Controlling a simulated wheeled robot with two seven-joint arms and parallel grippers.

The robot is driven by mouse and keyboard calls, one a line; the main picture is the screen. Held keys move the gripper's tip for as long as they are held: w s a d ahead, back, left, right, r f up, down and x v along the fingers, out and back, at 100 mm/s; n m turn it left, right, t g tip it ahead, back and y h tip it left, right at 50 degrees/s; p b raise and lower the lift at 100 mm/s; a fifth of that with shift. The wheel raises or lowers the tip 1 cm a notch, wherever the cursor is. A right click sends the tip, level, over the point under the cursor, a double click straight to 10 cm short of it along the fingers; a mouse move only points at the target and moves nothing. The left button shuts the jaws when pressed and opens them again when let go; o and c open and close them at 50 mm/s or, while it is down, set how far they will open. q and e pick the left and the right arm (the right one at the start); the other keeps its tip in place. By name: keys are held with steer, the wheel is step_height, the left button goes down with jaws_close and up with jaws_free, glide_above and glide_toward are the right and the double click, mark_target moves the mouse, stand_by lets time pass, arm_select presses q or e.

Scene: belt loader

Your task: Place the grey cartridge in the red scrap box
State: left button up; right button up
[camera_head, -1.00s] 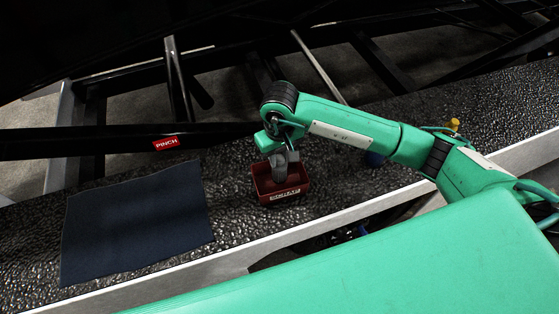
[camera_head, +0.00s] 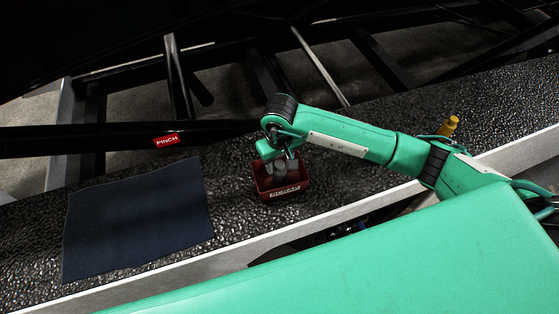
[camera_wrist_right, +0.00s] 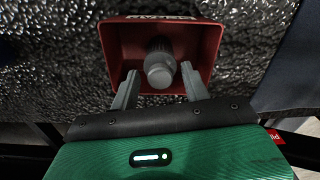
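The red scrap box (camera_head: 284,193) sits on the dark, rough belt near the middle of the head view. The grey cartridge (camera_head: 280,175) is in it; the right wrist view shows the cartridge (camera_wrist_right: 160,72) standing roughly end-on inside the box (camera_wrist_right: 116,45). My right gripper (camera_wrist_right: 159,76) is over the box's edge, with its two grey fingers spread on either side of the cartridge and a visible gap to each. In the head view the right gripper (camera_head: 288,158) is partly hidden by its own wrist. My left gripper is not in view.
A dark blue mat (camera_head: 138,218) lies flat on the belt to the left of the box. A yellow knob-like object (camera_head: 449,125) stands behind my right arm. A pale rail (camera_head: 215,262) runs along the belt's near edge. A red PINCH label (camera_head: 166,141) is on the black frame behind.

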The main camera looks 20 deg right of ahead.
steer(key=shift+r+p, duration=0.25)
steer(key=shift+p, duration=0.1)
step_height(320, 180, up, 12)
steer(key=b, duration=0.4)
steer(key=shift+b, duration=0.3)
steer(key=shift+f, duration=0.15)
